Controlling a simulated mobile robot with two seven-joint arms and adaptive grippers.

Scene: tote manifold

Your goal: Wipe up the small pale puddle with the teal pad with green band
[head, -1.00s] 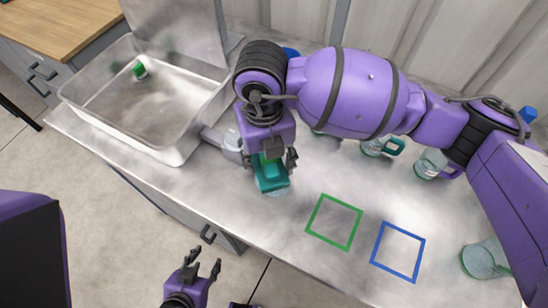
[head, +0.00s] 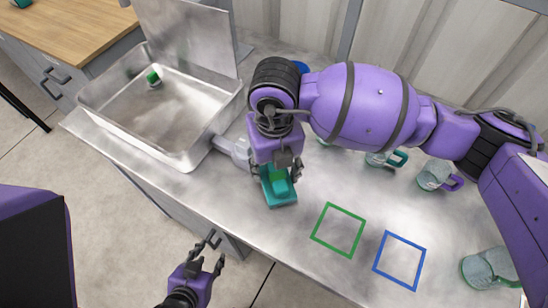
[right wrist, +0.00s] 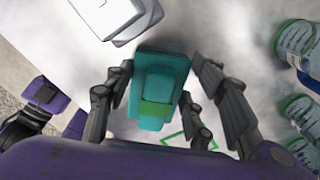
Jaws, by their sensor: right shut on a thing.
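The teal pad with green band (head: 283,198) lies flat on, or just above, the metal counter, left of the green square outline. My right gripper (head: 277,172) points down and is shut on the pad. The right wrist view shows the pad (right wrist: 160,78) between its fingers, green band toward the palm. I cannot see the small pale puddle; the pad and gripper may hide it. My left gripper (head: 214,253) is open and empty, low in front of the counter edge.
A metal basin (head: 187,158) holding a small green-topped item (head: 153,79) is at the left. Green (head: 339,230) and blue (head: 399,260) square outlines are bare.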

